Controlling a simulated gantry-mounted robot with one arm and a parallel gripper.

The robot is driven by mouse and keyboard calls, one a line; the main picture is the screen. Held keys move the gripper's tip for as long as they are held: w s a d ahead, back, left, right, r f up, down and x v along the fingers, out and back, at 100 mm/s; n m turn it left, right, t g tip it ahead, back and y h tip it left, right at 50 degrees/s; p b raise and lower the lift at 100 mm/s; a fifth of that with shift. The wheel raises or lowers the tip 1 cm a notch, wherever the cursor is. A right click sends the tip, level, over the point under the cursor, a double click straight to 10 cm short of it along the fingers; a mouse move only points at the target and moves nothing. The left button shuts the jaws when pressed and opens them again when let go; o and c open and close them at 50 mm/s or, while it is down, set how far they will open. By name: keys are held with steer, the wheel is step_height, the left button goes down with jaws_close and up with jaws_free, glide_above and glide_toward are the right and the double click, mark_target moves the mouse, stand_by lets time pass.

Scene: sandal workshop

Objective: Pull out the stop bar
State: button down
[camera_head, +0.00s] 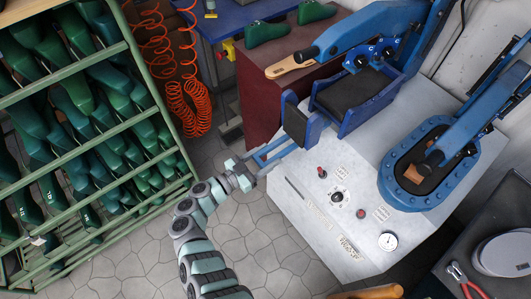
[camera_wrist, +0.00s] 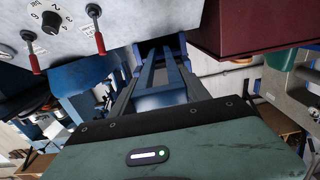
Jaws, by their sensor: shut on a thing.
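The stop bar (camera_head: 272,153) is a blue, U-shaped frame that sticks out from the left side of the blue-and-white press machine. My gripper (camera_head: 253,169) is at its outer end, with the jaws shut on it. In the wrist view the bar (camera_wrist: 160,98) lies in front of the green gripper body, and its rails run away towards the machine. The exact contact of the fingertips is hard to make out. A blue block with a dark pad (camera_head: 296,117) stands at the bar's inner end.
The machine's pale panel (camera_head: 300,215) carries red-tipped levers, a dial and a gauge (camera_head: 388,241). A green rack (camera_head: 125,180) full of green shoe lasts stands at the left. Orange coiled hoses (camera_head: 183,95) hang behind. Paved floor (camera_head: 240,225) is free around my arm.

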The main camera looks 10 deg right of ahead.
steer(key=c, duration=0.9)
jaws_free()
steer(key=shift+s+a+r, duration=0.1)
steer(key=shift+a, duration=0.05)
steer(key=shift+o, duration=1)
steer(key=shift+s+a, duration=0.1)
steer(key=shift+o, duration=0.9)
steer(key=v, duration=1)
steer(key=shift+s+a+p, duration=0.2)
steer(key=shift+a+p, duration=0.05)
steer(key=shift+p, duration=0.2)
